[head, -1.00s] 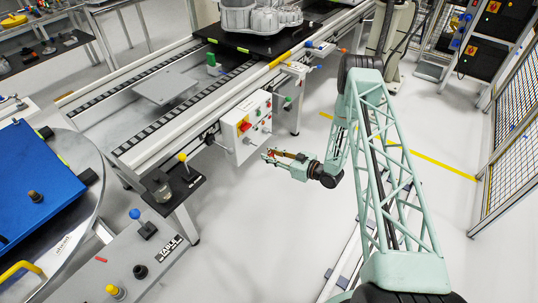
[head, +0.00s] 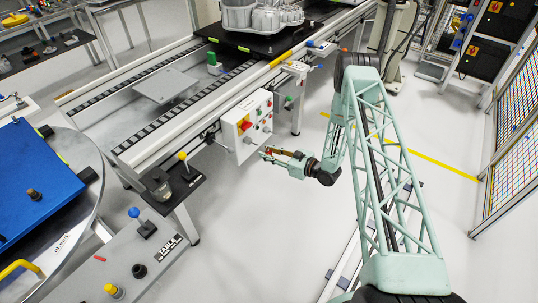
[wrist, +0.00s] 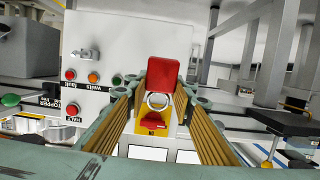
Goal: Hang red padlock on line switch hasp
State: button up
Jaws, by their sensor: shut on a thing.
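My gripper (wrist: 160,100) is shut on the red padlock (wrist: 163,73). In the wrist view, where lettering appears upside down, its red body sits between the fingertips and its pale metal shackle (wrist: 150,106) points down the picture. Behind the shackle is the line switch, a red knob (wrist: 153,126) on a yellow plate. The hasp is not clearly distinguishable; the padlock hides part of that area. In the head view, my gripper (head: 268,153) is just below and right of the box with the red and yellow switch (head: 244,126). Contact between shackle and switch cannot be told.
The white control box (head: 247,139) also has push buttons and a metal fitting (wrist: 85,54). It hangs beside the conveyor (head: 150,125). A small black shelf (head: 180,186) stands left of the box. Open floor lies below and right of my gripper.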

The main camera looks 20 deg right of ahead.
jog(key=b+x, duration=0.4)
jog(key=x, duration=0.4)
jog(key=shift+r, duration=0.3)
dwell(1.0)
dwell(0.6)
jog(key=o, duration=1)
jog(key=shift+v, duration=2.25)
dwell(0.7)
jog(key=v, duration=1.2)
